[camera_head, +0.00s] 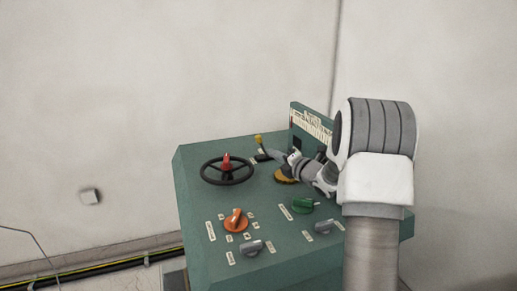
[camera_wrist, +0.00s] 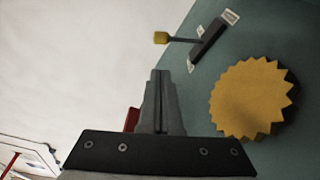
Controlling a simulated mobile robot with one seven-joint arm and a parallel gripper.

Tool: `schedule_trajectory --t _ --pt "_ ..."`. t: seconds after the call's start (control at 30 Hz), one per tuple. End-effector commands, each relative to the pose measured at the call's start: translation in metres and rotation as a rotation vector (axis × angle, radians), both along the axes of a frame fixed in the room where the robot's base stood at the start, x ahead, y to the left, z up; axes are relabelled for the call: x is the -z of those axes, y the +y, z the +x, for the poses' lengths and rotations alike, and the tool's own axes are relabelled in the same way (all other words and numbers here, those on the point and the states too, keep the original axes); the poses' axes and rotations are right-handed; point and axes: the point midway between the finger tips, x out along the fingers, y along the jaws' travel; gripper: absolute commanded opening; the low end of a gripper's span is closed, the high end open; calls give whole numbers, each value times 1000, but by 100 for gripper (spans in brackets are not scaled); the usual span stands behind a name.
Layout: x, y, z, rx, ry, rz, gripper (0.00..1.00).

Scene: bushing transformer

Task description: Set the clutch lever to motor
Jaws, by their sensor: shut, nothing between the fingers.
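The clutch lever (camera_head: 258,140) is a dark rod with a yellow tip near the back edge of the green console. In the wrist view, the lever (camera_wrist: 180,39) sticks out of a black slotted plate (camera_wrist: 208,42) with a small white label at each end; the label text is too small to read. My gripper (camera_head: 270,151) is over the console top, close to the lever on its right in the head view. In the wrist view, my gripper (camera_wrist: 158,73) has its fingers together and empty, with the lever apart beyond the fingertips.
A yellow toothed wheel (camera_wrist: 252,97) lies close to the right of my fingers. A black handwheel (camera_head: 228,171) with a red knob (camera_head: 227,161) stands left of the gripper. Orange (camera_head: 236,220), green (camera_head: 302,206) and grey (camera_head: 251,248) knobs are toward the front. An upright panel (camera_head: 311,121) stands behind.

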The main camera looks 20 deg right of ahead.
Motion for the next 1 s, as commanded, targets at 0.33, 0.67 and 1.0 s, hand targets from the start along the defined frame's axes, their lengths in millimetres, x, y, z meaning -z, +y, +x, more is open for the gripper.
schedule_trajectory --t 0.33,0.67,1.0 --pt "0 2 7 0 0 2 0" --pt "5 13 58 0 0 3 0" --pt "7 20 94 2 1 4 0"
